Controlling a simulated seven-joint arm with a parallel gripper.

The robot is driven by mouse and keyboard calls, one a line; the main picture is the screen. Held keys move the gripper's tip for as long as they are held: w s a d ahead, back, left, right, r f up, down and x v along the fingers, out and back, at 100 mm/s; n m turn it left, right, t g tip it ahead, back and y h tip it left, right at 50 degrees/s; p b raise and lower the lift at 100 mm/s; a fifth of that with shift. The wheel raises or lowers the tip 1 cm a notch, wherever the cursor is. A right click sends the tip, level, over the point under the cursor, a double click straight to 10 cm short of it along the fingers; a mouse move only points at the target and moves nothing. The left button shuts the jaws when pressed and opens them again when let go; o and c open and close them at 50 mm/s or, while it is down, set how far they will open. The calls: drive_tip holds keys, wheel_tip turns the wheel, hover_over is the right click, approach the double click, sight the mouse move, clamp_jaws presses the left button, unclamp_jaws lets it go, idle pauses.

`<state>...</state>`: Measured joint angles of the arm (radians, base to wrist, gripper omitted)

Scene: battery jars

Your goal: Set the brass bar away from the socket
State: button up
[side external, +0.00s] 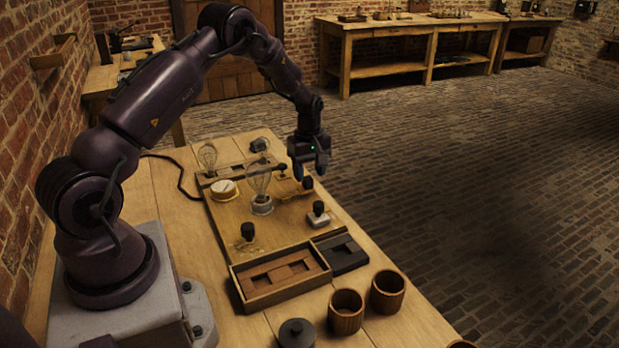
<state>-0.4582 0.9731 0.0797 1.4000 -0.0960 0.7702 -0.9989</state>
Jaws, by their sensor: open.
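My gripper (310,172) is open, with its fingers pointing down over the right part of a wooden board (226,229). A black-knobbed piece (307,183) sits just below the fingers, with a yellowish strip beside it. It may be the brass bar, but it is too small to be sure. Another black knob (247,231) stands at the board's front left, with brassy metal at its foot. I cannot tell which fitting is the socket. Nothing shows between the fingers.
A white block with a black knob (318,218) stands at the board's right. A wooden tray (262,299) and a dark tray (346,260) adjoin the board's front.

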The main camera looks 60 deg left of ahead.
wheel_tip(320, 180, up, 10)
drive_tip(key=shift+r, duration=0.2)
idle(0.3)
drive_tip(key=s+d+r+m+t, duration=0.2)
drive_tip(key=s+d+r+m, duration=0.7)
drive_tip(key=s+d, duration=0.2)
drive_tip(key=s+d+r+m+t, duration=0.3)
drive_tip(key=s+d+r+m, duration=0.5)
drive_tip(key=s+d, duration=0.4)
drive_tip(key=shift+s+d+r+m+t, duration=0.2)
drive_tip(key=shift+d+r+m+t, duration=0.1)
drive_tip(key=shift+d+r+m, duration=0.15)
